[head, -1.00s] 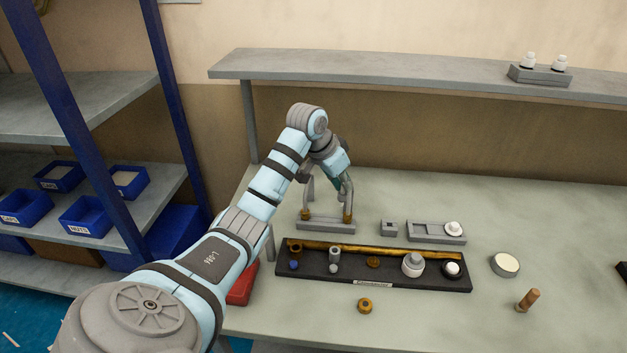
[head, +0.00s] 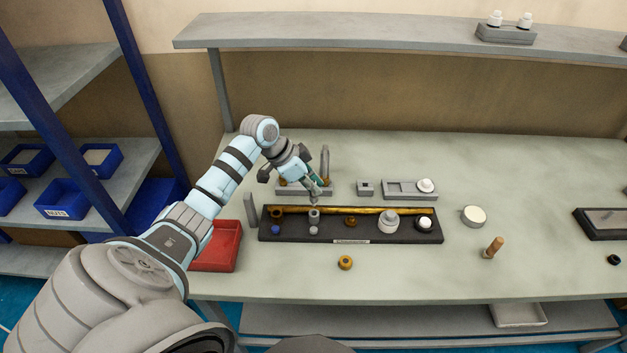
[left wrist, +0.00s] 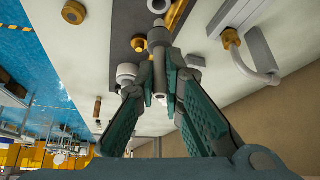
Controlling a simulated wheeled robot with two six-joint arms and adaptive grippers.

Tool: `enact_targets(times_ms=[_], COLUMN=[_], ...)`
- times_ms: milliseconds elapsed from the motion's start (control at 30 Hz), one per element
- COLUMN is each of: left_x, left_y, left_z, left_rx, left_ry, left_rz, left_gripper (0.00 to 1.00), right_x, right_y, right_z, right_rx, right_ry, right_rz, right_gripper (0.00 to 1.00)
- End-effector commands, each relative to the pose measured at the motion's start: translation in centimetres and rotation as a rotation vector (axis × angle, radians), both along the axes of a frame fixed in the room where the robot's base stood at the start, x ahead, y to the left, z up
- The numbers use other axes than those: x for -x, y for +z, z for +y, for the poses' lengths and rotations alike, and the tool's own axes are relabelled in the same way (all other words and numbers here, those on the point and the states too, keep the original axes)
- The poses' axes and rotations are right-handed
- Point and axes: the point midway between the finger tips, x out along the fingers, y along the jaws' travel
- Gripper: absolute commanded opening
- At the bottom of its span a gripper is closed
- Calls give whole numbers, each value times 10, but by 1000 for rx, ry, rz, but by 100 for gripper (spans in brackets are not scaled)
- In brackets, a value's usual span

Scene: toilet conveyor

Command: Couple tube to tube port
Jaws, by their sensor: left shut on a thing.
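My left gripper (head: 317,196) reaches down over the dark tray (head: 262,226), just above the short grey cylinder (head: 314,215). In the left wrist view, its fingers (left wrist: 158,82) are shut on a slim grey tube (left wrist: 159,72), with its open end towards the camera. The tube's far end meets a wider grey collar (left wrist: 158,38); I cannot tell whether they are joined. Part of this bent tube shows upright at the grey rack (head: 325,160) in the head view. My right gripper is not in view.
The tray also holds brass rings, a brass bar (head: 380,210) and white-grey fittings (head: 388,221). A loose brass ring (head: 345,263) lies in front. The bench front is mostly clear.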

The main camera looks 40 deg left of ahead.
Motion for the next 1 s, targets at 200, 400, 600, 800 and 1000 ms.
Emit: enact_targets(times_ms=[200, 400, 600, 800, 1000], left_x=[0, 0, 0, 0, 1], left_y=[-22, -21, -21, -20, -20], left_z=[0, 0, 0, 0, 0], left_rx=[-1, -1, -1, -1, -1], left_ry=[0, 1, 1, 1, 1], left_rz=[1, 0, 0, 1, 1], left_gripper=[0, 0, 0, 0, 0], right_x=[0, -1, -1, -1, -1], right_y=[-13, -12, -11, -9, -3], right_z=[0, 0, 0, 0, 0], right_rx=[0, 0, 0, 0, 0], right_ry=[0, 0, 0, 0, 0], right_rz=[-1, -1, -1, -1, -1], right_gripper=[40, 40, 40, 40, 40])
